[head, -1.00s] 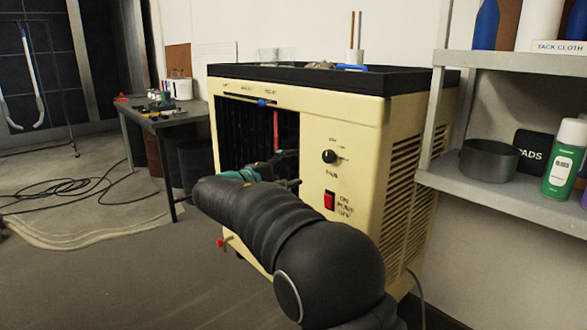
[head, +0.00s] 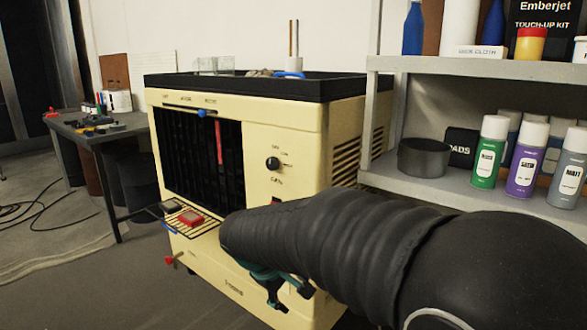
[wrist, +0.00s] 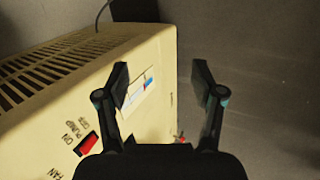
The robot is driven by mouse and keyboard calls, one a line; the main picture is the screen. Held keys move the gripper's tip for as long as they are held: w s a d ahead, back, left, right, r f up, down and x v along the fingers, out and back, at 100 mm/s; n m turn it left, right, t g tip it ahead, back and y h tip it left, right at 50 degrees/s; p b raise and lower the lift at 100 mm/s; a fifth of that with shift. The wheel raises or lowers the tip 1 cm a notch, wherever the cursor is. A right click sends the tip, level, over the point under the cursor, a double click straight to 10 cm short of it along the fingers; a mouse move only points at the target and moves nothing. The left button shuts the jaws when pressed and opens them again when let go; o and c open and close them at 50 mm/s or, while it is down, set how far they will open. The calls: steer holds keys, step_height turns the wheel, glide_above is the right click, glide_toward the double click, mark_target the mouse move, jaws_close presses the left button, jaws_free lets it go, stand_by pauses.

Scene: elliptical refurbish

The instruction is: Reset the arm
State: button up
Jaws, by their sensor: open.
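My gripper (head: 288,290) is low in front of the cream cooler-like machine (head: 232,262), partly hidden by my own black arm in the head view. In the wrist view my gripper (wrist: 163,78) has its two black fingers spread apart with nothing held. The machine's cream panel (wrist: 95,75) shows behind and left of the fingers. A label with blue and red marks is seen past the left finger.
A wire rack (head: 186,221) with a red gadget (head: 191,217) juts from the machine's front. At right, a grey shelf (head: 408,187) holds spray cans and a dark pot (head: 424,157). A workbench (head: 95,133) with tools stands at left. Cables lie on the floor at left.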

steer(key=s+d+r+m+y, duration=0.2)
steer(key=s+d+m, duration=0.3)
steer(key=s+d, duration=0.3)
steer(key=s+d+r+m+t+y, duration=0.1)
steer(key=s+d+m, duration=0.3)
steer(key=s+d, duration=0.4)
steer(key=s+r+y, duration=0.1)
steer(key=s, duration=0.5)
steer(key=shift+d+m+t, duration=0.2)
steer(key=shift+m+t, duration=0.1)
steer(key=shift+m, duration=0.1)
